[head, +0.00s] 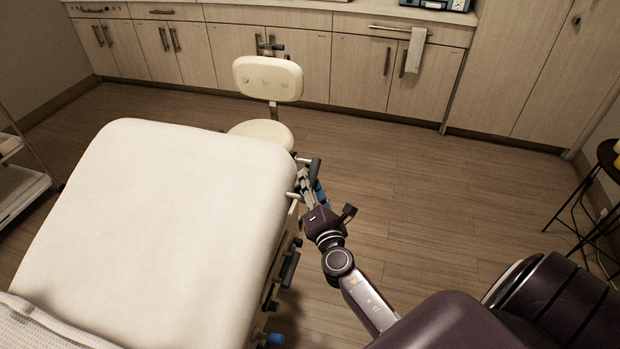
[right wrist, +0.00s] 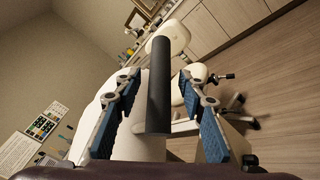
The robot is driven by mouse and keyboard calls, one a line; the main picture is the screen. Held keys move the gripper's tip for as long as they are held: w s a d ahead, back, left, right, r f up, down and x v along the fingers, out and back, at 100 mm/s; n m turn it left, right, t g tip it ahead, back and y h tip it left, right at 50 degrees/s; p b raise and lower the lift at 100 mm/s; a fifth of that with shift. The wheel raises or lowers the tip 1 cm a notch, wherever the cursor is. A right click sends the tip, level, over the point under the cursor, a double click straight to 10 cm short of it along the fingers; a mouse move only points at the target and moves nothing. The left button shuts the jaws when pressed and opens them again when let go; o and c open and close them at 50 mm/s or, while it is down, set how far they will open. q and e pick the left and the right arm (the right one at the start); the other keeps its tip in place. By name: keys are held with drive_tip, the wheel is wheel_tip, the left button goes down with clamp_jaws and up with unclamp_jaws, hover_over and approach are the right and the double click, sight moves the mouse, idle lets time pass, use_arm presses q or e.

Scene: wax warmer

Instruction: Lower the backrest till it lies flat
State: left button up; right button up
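The backrest (head: 175,215) is a broad white cushion on the bed, filling the left of the head view; its exact tilt is hard to judge from above. A black cylindrical handle (right wrist: 159,88) stands between the fingers of my right gripper (right wrist: 160,105) in the right wrist view. The fingers, with blue pads, are open on both sides of it, with gaps showing. In the head view my right gripper (head: 311,187) is at the right edge of the bed, beside a dark handle (head: 315,165). My left gripper is out of view.
A white stool (head: 268,78) stands just beyond the bed's far right corner. Cabinets (head: 350,70) line the back wall. A white towel (head: 415,50) hangs there. A dark side table (head: 608,158) is at the right. The floor (head: 430,190) between is clear.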

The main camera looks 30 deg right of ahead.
drive_tip(key=shift+w+d, duration=0.25)
drive_tip(key=shift+w, duration=0.45)
clamp_jaws()
